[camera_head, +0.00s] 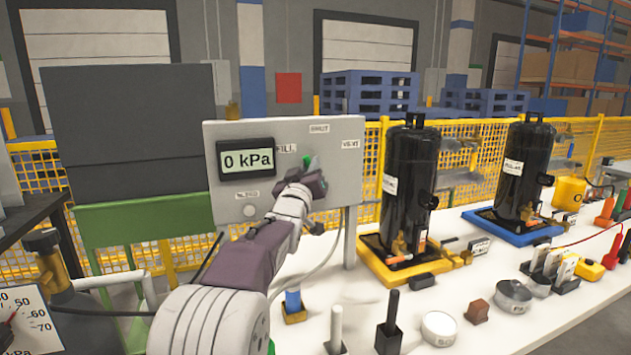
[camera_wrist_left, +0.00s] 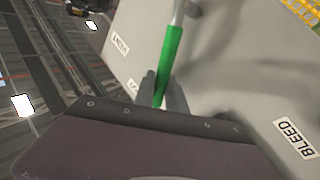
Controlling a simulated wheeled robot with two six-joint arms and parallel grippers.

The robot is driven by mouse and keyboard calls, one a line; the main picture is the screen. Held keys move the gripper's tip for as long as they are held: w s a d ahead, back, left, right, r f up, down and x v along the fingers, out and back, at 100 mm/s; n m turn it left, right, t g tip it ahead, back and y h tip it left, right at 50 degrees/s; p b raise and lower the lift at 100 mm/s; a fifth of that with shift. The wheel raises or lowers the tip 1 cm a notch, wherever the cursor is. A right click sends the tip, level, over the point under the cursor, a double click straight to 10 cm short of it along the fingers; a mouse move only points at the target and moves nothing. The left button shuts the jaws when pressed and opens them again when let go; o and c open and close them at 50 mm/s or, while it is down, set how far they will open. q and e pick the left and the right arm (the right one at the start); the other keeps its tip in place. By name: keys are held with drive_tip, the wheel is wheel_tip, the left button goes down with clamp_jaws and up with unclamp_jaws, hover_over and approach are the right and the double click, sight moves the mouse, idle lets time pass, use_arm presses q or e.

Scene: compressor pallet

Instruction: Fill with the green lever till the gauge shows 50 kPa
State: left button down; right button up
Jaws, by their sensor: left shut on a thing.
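The green lever (camera_wrist_left: 173,55) runs between the two fingers of my left gripper (camera_wrist_left: 163,88) in the left wrist view, and the gripper is shut on it. In the head view a small part of the green lever (camera_head: 308,161) shows above my left gripper (camera_head: 303,178), on the grey panel (camera_head: 225,205); the rest is hidden behind the gripper. The gauge (camera_head: 246,160) on that panel reads 0 kPa. My right gripper is in neither view.
A black compressor (camera_head: 408,180) stands on a yellow base, and another (camera_head: 522,165) on a blue base. A white bench (camera_head: 365,300) holds a black block with a post (camera_head: 389,325), round tins and a brown block (camera_head: 477,311). A yellow mesh fence runs behind.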

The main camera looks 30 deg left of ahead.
use_arm(q)
drive_tip(key=shift+s+a+f+n+t+y+b, duration=0.15)
drive_tip(key=shift+s+a+f+n+y+b, duration=0.35)
drive_tip(key=shift+n+b, duration=0.7)
drive_tip(key=shift+s+a+f+n+t+y+b, duration=0.15)
drive_tip(key=shift+s+f+n+y+b, duration=0.25)
drive_tip(key=shift+n+y+b, duration=0.7)
drive_tip(key=shift+s+a+f+n+t+y+b, duration=0.15)
drive_tip(key=shift+s+a+f+n+b, duration=0.5)
drive_tip(key=shift+b, duration=0.9)
drive_tip(key=shift+w+d+r, duration=0.15)
drive_tip(key=shift+w+d, duration=0.1)
drive_tip(key=shift+w, duration=0.1)
drive_tip(key=c, duration=1.6)
unclamp_jaws()
drive_tip(key=shift+r, duration=0.1)
drive_tip(key=shift+c, duration=0.2)
drive_tip(key=v, duration=0.9)
drive_tip(key=shift+d, duration=0.1)
